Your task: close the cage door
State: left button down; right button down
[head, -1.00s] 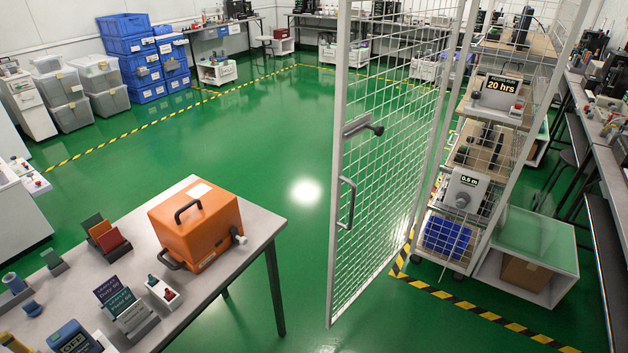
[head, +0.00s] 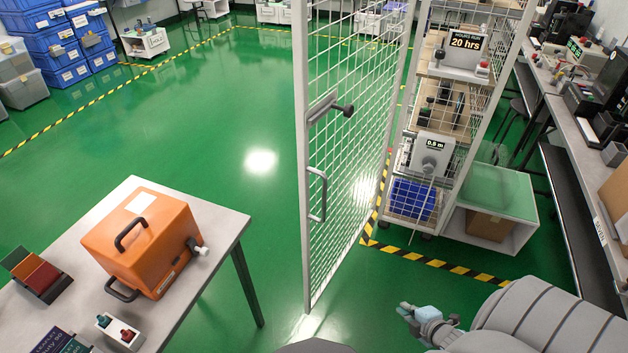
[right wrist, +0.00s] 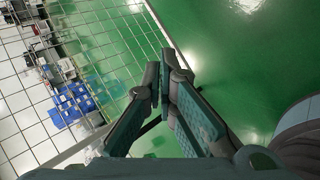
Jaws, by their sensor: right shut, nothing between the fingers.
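The cage door (head: 303,170) is a tall white frame with wire mesh in the head view. It stands open, swung out toward me from the shelf cage. Its grey handle (head: 323,195) and dark latch knob (head: 347,111) are near its free edge. My right gripper (head: 404,309) is at the lower right, in front of the cage, apart from the handle. In the right wrist view my right gripper (right wrist: 165,75) has its fingers together, empty, with wire mesh (right wrist: 55,60) beyond them to the left. My left gripper is not in view.
The cage shelves (head: 437,73) hold testers and a blue bin (head: 412,200). An orange case (head: 145,240) sits on a grey table (head: 222,225) at the lower left. A workbench (head: 575,150) runs along the right. Green floor (head: 200,130) is clear left of the door.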

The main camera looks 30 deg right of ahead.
jog(key=w+d+r+n+t+y, duration=0.2)
jog(key=w+d+r+n+t, duration=0.15)
jog(key=w+r+n, duration=0.7)
notch_tip(320, 180, up, 10)
jog(key=w+a+n+t+y, duration=0.1)
jog(key=w+n+t+y, duration=0.15)
jog(key=n, duration=0.35)
jog(key=n+t+y, duration=0.1)
jog(key=n+y, duration=0.5)
jog(key=n, duration=0.5)
send_near(318, 179)
jog(key=b+x, duration=0.5)
jog(key=b, duration=0.2)
jog(key=shift+w+a, duration=0.25)
jog(key=shift+w, duration=0.05)
jog(key=shift+w+a, duration=0.3)
jog(key=shift+w, duration=0.3)
